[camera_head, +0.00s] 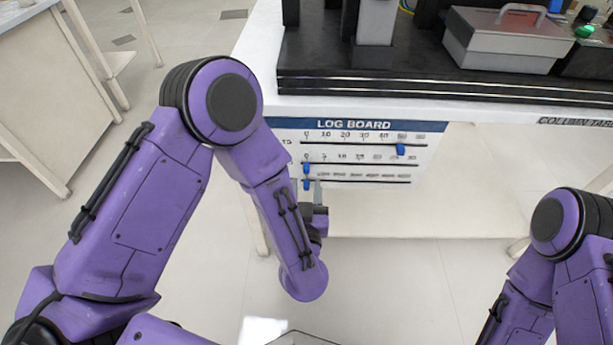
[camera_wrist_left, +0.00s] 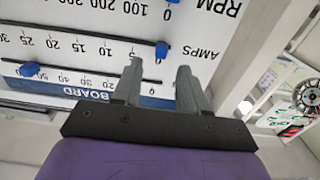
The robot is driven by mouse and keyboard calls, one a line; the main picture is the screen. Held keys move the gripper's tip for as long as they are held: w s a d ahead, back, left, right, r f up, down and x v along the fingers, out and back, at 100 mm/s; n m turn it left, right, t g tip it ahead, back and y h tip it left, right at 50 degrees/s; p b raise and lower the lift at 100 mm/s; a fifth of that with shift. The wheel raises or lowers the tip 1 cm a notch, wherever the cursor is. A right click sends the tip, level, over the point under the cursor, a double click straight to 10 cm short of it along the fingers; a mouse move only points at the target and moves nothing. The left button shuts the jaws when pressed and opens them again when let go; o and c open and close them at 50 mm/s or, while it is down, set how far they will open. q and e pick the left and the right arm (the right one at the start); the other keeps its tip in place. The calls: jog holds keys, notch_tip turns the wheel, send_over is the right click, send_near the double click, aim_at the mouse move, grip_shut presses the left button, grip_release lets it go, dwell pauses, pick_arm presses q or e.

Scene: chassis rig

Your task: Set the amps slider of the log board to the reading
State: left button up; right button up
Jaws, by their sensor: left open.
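The log board (camera_head: 352,182) hangs below the bench front, with three slider rows. The amps slider's blue knob (camera_head: 307,168) is at the left end, by 0; in the left wrist view, which is upside down, this knob (camera_wrist_left: 162,50) is near the AMPS label. My left gripper (camera_head: 311,187) is in front of the board's lower left. In the left wrist view its open fingers (camera_wrist_left: 160,67) point toward the board, the amps knob appearing just beyond and between the tips; I cannot tell whether they touch it. My right gripper is out of view. No meter reading is legible.
The top row's blue knob (camera_head: 400,149) is far right; the RPM knob (camera_head: 306,184) is at the left end, close to my left fingers. Above, the bench (camera_head: 262,60) carries a black rig and a grey box (camera_head: 510,40). A pale shelf (camera_head: 460,200) lies below.

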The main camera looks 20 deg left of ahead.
aim_at(307, 170)
pick_arm(q)
jog(key=x, duration=0.5)
jog(key=shift+w, duration=0.15)
grip_shut()
jog(key=shift+w+d, duration=0.2)
jog(key=shift+d, duration=0.45)
jog(key=shift+w+d, duration=0.2)
jog(key=shift+d, duration=0.5)
jog(key=shift+w+d, duration=0.2)
jog(key=shift+d, duration=0.45)
grip_release()
